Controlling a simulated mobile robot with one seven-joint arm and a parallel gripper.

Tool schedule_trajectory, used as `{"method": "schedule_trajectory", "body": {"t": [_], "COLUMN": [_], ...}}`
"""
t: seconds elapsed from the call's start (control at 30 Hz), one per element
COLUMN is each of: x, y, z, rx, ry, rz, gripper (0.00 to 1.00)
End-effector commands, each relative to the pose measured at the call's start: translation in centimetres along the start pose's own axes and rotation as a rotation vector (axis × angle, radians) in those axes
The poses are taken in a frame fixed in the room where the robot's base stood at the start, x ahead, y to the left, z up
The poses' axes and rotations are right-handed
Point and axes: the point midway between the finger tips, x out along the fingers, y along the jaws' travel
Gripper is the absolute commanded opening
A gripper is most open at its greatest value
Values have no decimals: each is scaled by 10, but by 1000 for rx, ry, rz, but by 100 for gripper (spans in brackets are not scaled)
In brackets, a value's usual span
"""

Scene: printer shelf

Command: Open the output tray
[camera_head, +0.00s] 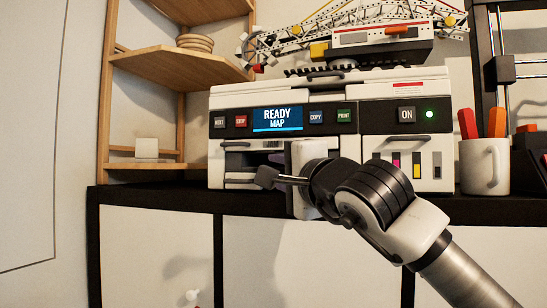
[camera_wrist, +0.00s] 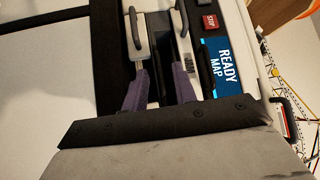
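The white printer (camera_head: 300,95) stands on a black-topped cabinet, with a blue screen (camera_head: 277,119) reading "READY MAP". In the head view its lower left front has a dark slot and a light tray front (camera_head: 240,178), partly hidden by my gripper (camera_head: 288,158). The wrist view is turned sideways. There, two grey bar handles show on the printer front, one at the left (camera_wrist: 137,32) and one at the right (camera_wrist: 180,20). My gripper (camera_wrist: 161,78) has its two purple fingers apart, pointing at the printer front near these handles. I cannot tell whether they touch it.
A mug with coloured pens (camera_head: 485,165) stands right of the printer. A crane model (camera_head: 360,40) sits on top of it. A wooden shelf (camera_head: 175,70) stands at the left, with a small white block (camera_head: 147,147). White cabinet fronts (camera_head: 155,255) lie below.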

Motion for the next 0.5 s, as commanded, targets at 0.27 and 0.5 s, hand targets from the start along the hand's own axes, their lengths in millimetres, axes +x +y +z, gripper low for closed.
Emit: {"method": "schedule_trajectory", "body": {"t": [0.27,0.5], "x": [26,27], "y": [-1,1], "z": [0,0], "rx": [1,1], "ry": [-1,0], "rz": [0,0], "gripper": [28,28]}}
